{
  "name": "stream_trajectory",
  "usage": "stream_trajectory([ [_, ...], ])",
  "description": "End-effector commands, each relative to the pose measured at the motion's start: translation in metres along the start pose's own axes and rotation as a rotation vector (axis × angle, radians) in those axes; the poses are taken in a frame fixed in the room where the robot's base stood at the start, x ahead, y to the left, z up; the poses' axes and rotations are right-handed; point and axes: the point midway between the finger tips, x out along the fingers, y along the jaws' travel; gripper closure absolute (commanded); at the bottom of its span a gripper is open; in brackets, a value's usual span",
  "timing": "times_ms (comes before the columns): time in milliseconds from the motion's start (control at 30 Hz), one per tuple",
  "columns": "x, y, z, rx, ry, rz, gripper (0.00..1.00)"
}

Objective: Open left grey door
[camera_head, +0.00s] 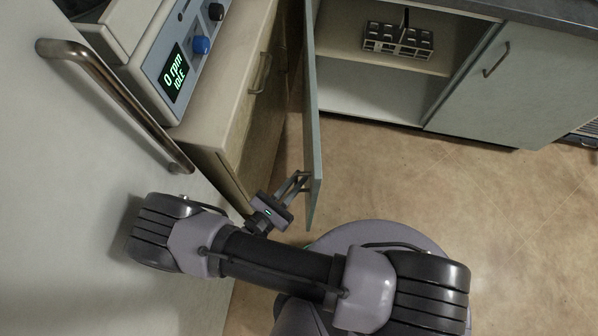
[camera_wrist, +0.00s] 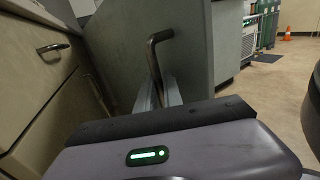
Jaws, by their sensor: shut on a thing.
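The left grey door (camera_head: 312,130) stands swung wide open, seen nearly edge-on in the head view. In the wrist view its grey face (camera_wrist: 195,50) fills the upper middle. Its bent metal handle (camera_wrist: 156,58) rises from between my fingers. My gripper (camera_head: 300,182) is at the door's near, free end, on its left side, and is shut on the handle. In the wrist view the fingertips (camera_wrist: 158,92) show partly, with the gripper body hiding their lower part. The handle's lower end is hidden.
The open cabinet shows a shelf (camera_head: 345,58) with a tube rack (camera_head: 398,40). The right grey door (camera_head: 480,85) is shut. Beige drawers (camera_head: 250,110) stand close on the left, below a device reading 0 rpm (camera_head: 178,70). The floor (camera_head: 400,180) right of the door is clear.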

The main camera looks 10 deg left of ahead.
Motion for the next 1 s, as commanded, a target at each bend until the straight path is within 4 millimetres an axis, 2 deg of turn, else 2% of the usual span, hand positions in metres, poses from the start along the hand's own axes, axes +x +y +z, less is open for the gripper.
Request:
stream_trajectory([
  [200, 0.000, 0.001, 0.000, 0.000, 0.001, 0.001, 1.00],
  [233, 0.000, 0.001, 0.000, 0.000, 0.001, 0.001, 0.87],
  [333, 0.000, 0.001, 0.000, 0.000, 0.001, 0.001, 0.68],
  [667, -0.002, 0.001, 0.000, 0.001, 0.001, 0.002, 0.68],
  [767, -0.017, 0.001, 0.002, 0.002, 0.000, 0.006, 0.68],
  [1000, -0.084, 0.001, 0.002, 0.003, 0.002, 0.006, 0.68],
])
